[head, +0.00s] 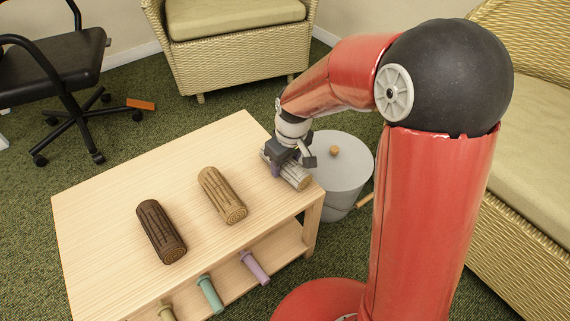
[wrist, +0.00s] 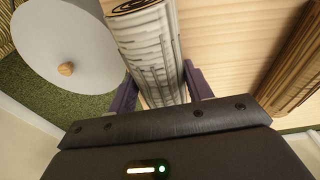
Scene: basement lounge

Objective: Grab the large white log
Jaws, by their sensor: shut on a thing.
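The large white log (head: 296,178) lies near the right corner of the light wooden table (head: 120,205). In the wrist view the log (wrist: 147,50) shows pale bark with grey marks and a ringed end at the top. My gripper (head: 281,168) is over the log from above. Its purple fingers (wrist: 158,88) are on either side of the log and shut on it. The log appears at table level; I cannot tell whether it is lifted. Part of it is hidden by my gripper.
A tan log (head: 221,195) and a dark brown log (head: 161,231) lie on the table to the left. A grey lidded bin (head: 341,165) stands close by the table's right corner. Coloured pegs (head: 210,293) are on the lower shelf. Wicker chairs (head: 229,60) and a black office chair (head: 60,75) stand around.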

